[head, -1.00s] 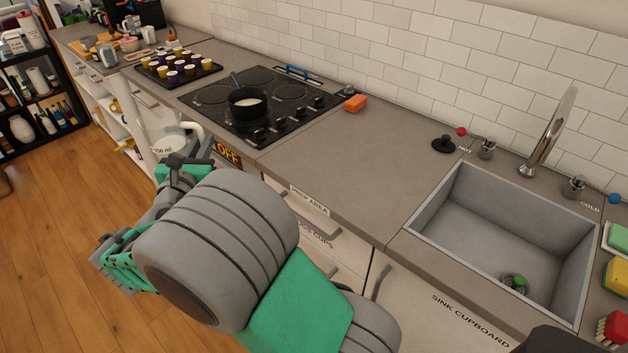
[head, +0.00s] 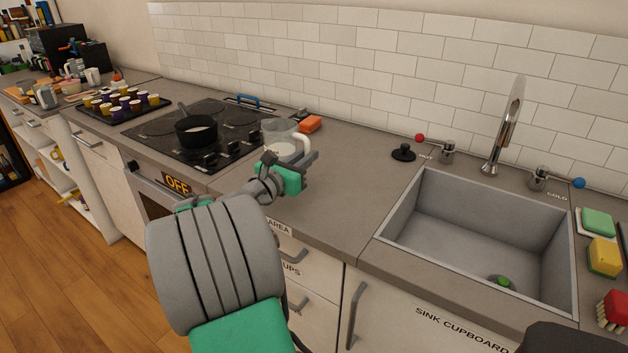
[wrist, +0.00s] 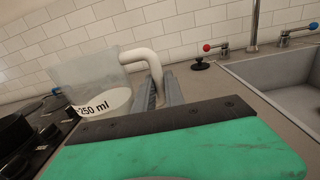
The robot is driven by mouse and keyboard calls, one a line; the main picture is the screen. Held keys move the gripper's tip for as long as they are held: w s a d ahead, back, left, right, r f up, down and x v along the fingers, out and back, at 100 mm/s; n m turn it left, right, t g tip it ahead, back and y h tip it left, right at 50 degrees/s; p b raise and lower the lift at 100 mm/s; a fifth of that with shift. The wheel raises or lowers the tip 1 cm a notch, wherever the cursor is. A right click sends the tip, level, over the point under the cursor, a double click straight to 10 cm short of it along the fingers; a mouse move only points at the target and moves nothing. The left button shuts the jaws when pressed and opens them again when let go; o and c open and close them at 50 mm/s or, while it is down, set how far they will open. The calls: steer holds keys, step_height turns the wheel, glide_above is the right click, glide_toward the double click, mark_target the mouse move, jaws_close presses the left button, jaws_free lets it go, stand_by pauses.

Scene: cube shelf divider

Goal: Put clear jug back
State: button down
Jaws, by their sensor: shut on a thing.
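The clear jug (head: 279,142) has a white handle and white contents at its bottom. It is at the counter's prep area, just right of the hob. In the wrist view the jug (wrist: 88,82) bears a "250 ml" mark and looks about upright. My gripper (head: 302,166) is shut on the jug's white handle (wrist: 146,58), with the grey fingers (wrist: 162,92) on either side of it. Whether the jug's base touches the counter is hidden by my gripper.
A black plug (head: 403,153) and the sink (head: 470,235) are to the right. The counter (head: 345,185) between is clear.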

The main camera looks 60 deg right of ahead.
steer(key=f, duration=0.2)
steer(key=s+d+f, duration=0.1)
steer(key=f, duration=0.1)
steer(key=d+f+b, duration=0.1)
steer(key=f, duration=0.1)
steer(key=shift+s+d+f, duration=0.1)
steer(key=shift+s+d, duration=0.1)
steer(key=shift+s, duration=0.1)
steer(key=shift+f, duration=0.1)
steer(key=shift+f, duration=0.1)
steer(key=c, duration=1.4)
jaws_free()
steer(key=shift+f, duration=0.1)
steer(key=shift+a, duration=0.1)
steer(key=shift+a, duration=0.2)
steer(key=a, duration=0.3)
steer(key=w+a, duration=0.1)
steer(key=a, duration=0.7)
steer(key=shift+w+a, duration=0.25)
steer(key=shift+w, duration=0.05)
